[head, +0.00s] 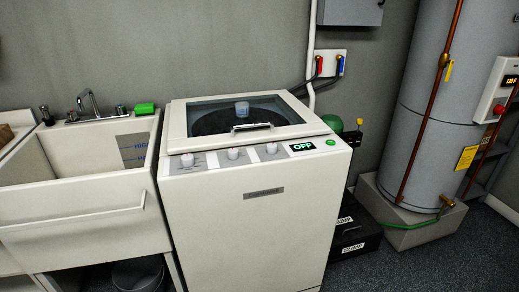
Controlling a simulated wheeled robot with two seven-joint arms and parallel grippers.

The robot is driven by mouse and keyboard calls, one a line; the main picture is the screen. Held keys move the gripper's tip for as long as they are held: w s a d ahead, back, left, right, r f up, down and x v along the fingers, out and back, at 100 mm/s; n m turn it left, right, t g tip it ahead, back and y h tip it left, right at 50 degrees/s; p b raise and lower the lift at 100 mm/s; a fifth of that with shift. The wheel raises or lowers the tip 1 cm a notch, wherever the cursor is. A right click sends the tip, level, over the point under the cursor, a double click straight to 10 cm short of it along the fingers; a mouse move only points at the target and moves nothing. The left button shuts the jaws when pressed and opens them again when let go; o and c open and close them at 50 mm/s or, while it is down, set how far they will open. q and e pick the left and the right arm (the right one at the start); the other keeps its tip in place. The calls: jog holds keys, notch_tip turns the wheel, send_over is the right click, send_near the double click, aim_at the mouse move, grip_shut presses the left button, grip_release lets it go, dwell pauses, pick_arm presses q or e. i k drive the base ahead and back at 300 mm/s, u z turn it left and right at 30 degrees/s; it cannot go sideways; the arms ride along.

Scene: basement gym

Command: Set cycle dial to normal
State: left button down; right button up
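A white top-loading washing machine (254,230) stands in the middle of the head view with its glass lid (240,116) shut. Its front control strip carries a left dial (187,160), a middle dial (233,154) and a right dial (271,148). The dial labels are too small to read, so I cannot tell which one is the cycle dial or where it points. A display (303,147) reads OFF in green, with a green button (331,142) to its right. Neither of my grippers is in view.
A utility sink (75,215) stands close on the left, with a faucet (90,104) and a green sponge (144,108). On the right are a black sump box (355,235) and a grey water heater (440,110). Dark floor (440,265) is open at the front right.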

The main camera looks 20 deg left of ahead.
aim_at(187, 160)
jog(key=z, duration=0.3)
jog(key=i, duration=1.2)
jog(key=u, duration=1.8)
